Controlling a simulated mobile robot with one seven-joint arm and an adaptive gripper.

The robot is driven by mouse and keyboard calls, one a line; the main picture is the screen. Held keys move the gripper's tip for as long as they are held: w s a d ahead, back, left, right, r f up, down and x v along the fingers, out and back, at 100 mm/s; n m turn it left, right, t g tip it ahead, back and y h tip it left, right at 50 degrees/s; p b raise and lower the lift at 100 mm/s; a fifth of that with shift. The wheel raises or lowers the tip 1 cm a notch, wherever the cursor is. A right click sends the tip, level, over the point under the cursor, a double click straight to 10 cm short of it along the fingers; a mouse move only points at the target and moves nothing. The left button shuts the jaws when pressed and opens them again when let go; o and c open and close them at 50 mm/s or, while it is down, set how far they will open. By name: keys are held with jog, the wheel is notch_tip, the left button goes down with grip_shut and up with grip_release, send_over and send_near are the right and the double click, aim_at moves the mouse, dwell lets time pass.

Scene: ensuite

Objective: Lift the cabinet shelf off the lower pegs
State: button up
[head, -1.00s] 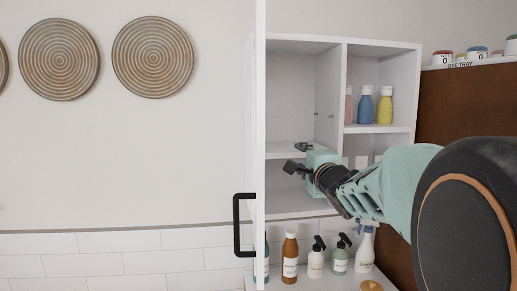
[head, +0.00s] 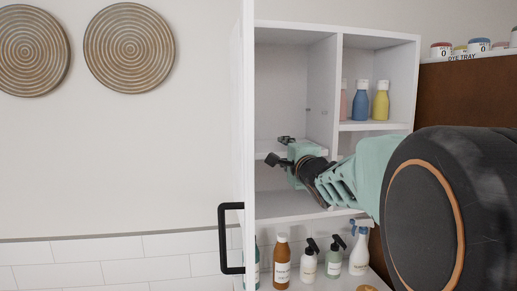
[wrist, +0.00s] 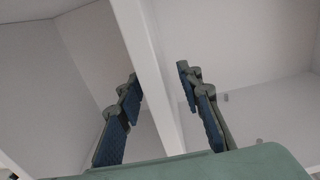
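The cabinet shelf (head: 266,146) is a thin white board, level in the cabinet's left compartment, partly hidden behind my gripper. My gripper (head: 279,149) is at the shelf's front edge, one finger above and one below it. In the wrist view the shelf's white edge (wrist: 150,80) runs between the two open fingers (wrist: 160,85), with a gap on each side. The pegs under the shelf are hidden. Small marks that look like upper pegs (head: 308,110) show on the divider above the shelf.
The open cabinet door (head: 243,120) with a black handle (head: 224,238) stands close on the left. The divider (head: 333,90) is on the right. Bottles (head: 361,105) stand in the right compartment, and several more bottles (head: 282,262) stand below the cabinet. A brown panel (head: 450,95) is at right.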

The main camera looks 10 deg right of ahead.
grip_shut()
jog(key=shift+r, duration=0.15)
jog(key=shift+r+p, duration=0.7)
jog(key=shift+p, duration=0.3)
jog(key=shift+s+p, duration=0.7)
jog(key=shift+s, duration=1)
jog(key=s+p, duration=0.2)
jog(key=s, duration=1.8)
jog(key=shift+p, duration=0.3)
dwell(0.5)
jog(key=shift+a, duration=0.1)
